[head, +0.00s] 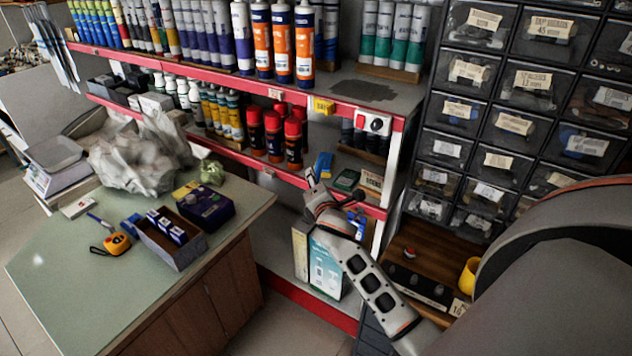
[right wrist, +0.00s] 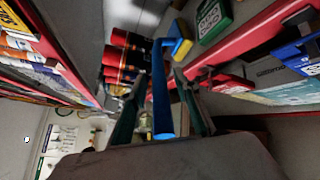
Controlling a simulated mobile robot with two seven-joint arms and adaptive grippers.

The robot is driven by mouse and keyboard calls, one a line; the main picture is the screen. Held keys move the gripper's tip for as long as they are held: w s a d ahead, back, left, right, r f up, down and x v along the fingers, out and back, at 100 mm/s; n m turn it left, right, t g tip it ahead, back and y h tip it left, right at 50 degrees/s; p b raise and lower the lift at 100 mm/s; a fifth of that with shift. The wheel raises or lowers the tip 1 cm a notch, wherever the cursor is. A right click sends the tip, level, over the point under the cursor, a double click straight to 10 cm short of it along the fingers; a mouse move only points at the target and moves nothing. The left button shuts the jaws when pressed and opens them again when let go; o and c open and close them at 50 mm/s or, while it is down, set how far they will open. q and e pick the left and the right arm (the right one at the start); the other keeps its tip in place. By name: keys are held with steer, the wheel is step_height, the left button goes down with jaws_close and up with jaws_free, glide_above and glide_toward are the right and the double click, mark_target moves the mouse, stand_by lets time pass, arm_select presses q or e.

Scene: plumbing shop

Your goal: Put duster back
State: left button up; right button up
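A long blue handle (right wrist: 161,95), which I take to be the duster's, lies between the fingers of my right gripper (right wrist: 159,76) in the right wrist view. The fingers stand apart on either side, with a narrow gap visible beside the handle. In the head view my right gripper (head: 334,186) is at the front edge of the lower red-edged shelf, with its fingers spread. My left gripper is out of view.
Red-capped cans (head: 274,135) and a green box (head: 346,180) stand near the gripper on the shelf. Small drawers (head: 515,125) fill the right. The green counter (head: 75,285) at left holds a tape measure (head: 116,243) and an open box (head: 172,250). The counter's front is clear.

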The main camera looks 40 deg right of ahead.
steer(key=shift+r, duration=0.1)
steer(key=shift+s+a+r, duration=0.1)
steer(key=v, duration=1.1)
steer(key=s+a+f+m+g+y, duration=0.1)
steer(key=s+a+f+m+y, duration=0.3)
steer(key=s+a+f+m, duration=0.3)
steer(key=s+a+f+m+g+y, duration=0.2)
steer(key=s+a+f+m+y, duration=0.3)
steer(key=s+a+f, duration=0.7)
step_height(320, 180, down, 5)
steer(key=s+m, duration=0.1)
steer(key=m, duration=0.1)
steer(key=shift+s+m+y+p, duration=0.2)
steer(key=shift+m+y+p, duration=0.1)
steer(key=shift+m+p, duration=0.1)
steer(key=shift+d, duration=0.1)
steer(key=shift+d, duration=0.1)
steer(key=shift+c, duration=0.5)
